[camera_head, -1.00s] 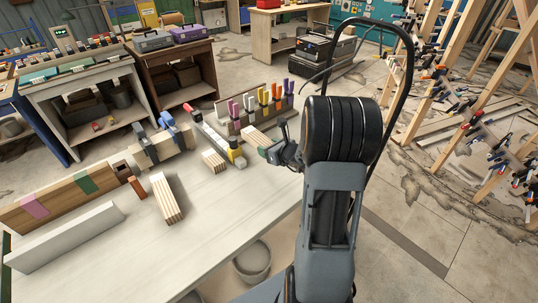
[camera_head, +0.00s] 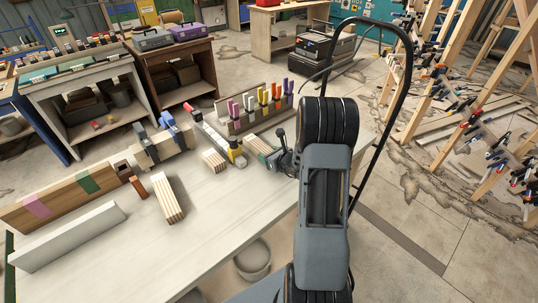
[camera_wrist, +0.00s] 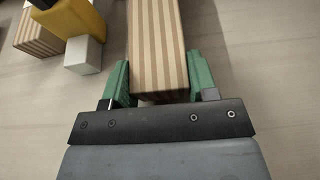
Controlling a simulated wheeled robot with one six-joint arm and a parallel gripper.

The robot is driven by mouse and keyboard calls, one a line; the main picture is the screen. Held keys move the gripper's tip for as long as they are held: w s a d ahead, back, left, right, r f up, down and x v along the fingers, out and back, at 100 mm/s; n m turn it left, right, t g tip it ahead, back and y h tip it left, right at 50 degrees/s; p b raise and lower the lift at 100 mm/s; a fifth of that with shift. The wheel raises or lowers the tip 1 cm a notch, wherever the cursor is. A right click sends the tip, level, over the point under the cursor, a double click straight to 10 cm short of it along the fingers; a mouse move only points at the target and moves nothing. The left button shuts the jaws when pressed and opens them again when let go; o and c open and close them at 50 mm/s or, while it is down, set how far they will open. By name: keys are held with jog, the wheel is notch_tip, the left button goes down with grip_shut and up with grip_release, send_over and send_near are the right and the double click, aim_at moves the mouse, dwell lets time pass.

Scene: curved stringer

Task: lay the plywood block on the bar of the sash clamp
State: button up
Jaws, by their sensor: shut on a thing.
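My gripper (camera_wrist: 161,88) is shut on a long striped plywood block (camera_wrist: 157,40), its green jaws on both sides of the near end. In the head view the held block (camera_head: 257,143) lies at the back right of the table, partly hidden by my gripper. I cannot tell whether it touches the tabletop. The sash clamp (camera_head: 214,134) lies to its left, a long bar with a red far end and a yellow near end. In the wrist view that yellow part (camera_wrist: 86,24) is at upper left, apart from the held block.
A short plywood block (camera_head: 213,161) lies left of the clamp, and a longer one (camera_head: 168,198) farther left. A rack of coloured clamps (camera_head: 255,108) stands behind the held block. A white board (camera_head: 68,237) stands at front left. The table's front middle is clear.

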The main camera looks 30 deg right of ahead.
jog(key=shift+f, duration=0.15)
jog(key=o, duration=1)
